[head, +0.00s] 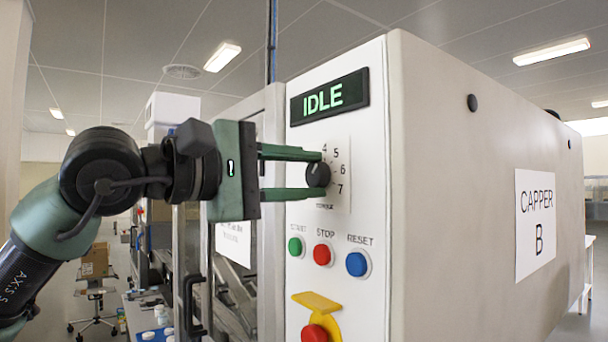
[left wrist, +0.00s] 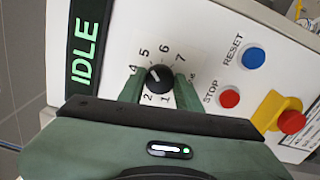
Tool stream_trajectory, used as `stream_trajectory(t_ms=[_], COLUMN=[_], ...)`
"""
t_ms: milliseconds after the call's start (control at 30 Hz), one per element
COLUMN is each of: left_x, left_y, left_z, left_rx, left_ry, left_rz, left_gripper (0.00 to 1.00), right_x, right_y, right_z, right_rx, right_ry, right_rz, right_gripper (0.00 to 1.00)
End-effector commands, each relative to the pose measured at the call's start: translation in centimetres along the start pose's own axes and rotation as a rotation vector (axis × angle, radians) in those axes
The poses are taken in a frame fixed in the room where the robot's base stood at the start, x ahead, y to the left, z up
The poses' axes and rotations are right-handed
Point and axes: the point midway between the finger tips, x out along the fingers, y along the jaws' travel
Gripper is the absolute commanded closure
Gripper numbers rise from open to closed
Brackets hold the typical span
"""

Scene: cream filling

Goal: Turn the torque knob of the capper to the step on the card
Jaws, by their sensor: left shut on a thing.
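The black torque knob (head: 318,174) sits on the white front panel of the capper (head: 480,190), below a green IDLE display (head: 330,97). My left gripper (head: 310,174) reaches in from the left with its green fingers on either side of the knob, shut on it. In the left wrist view the knob (left wrist: 159,78) shows between the fingers (left wrist: 158,86). Its white pointer mark seems to lie between 4 and 5; I cannot tell exactly. Numbers 1, 2 and 4 to 7 show around it; part of the scale is hidden by the fingers. No step card is readable.
Green START (head: 295,246), red STOP (head: 323,254) and blue RESET (head: 357,264) buttons are below the knob. A red emergency button (head: 314,333) with a yellow guard is lower down. A CAPPER B sign (head: 535,222) is on the side. A framed door with a handle (head: 190,305) is left.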

Motion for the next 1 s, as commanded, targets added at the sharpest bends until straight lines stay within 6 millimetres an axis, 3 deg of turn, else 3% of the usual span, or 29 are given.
stream_trajectory(t_ms=[33,67,100,133,500,1000], left_x=[0.0,0.0,0.0,0.0,-0.4,-7.4], left_y=[-0.1,-0.1,-0.1,-0.1,-0.1,-0.2], left_z=[0.0,0.0,0.0,0.0,0.0,-0.1], left_rx=[-0.001,-0.001,-0.001,-0.001,-0.001,-0.001], left_ry=[-0.001,-0.001,-0.001,-0.001,0.000,0.001], left_rz=[-0.002,-0.002,-0.002,-0.002,0.000,-0.001], left_gripper=[1.00,0.61,0.49,0.44,0.44,0.44], right_x=[0.0,0.0,0.0,0.0,0.3,2.7], right_y=[0.0,0.0,0.0,0.0,0.0,-0.1], right_z=[0.0,0.0,0.0,0.0,0.0,0.2], right_rx=[0.000,0.000,0.000,0.000,0.000,0.001], right_ry=[0.000,0.000,0.000,0.000,0.000,0.000], right_rz=[0.000,0.000,0.000,0.000,0.000,-0.001], right_gripper=[1.00,1.00,1.00,1.00,1.00,1.00])
